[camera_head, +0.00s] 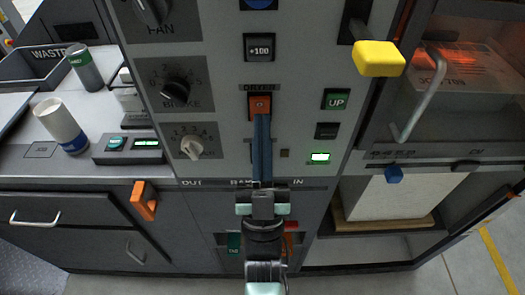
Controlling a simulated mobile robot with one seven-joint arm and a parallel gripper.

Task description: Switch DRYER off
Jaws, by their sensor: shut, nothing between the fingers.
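Which way the rocker is tipped is too small to tell.
A yellow-ended lever (378,58) sticks out at upper right. An orange handle (145,200) juts out at lower left.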

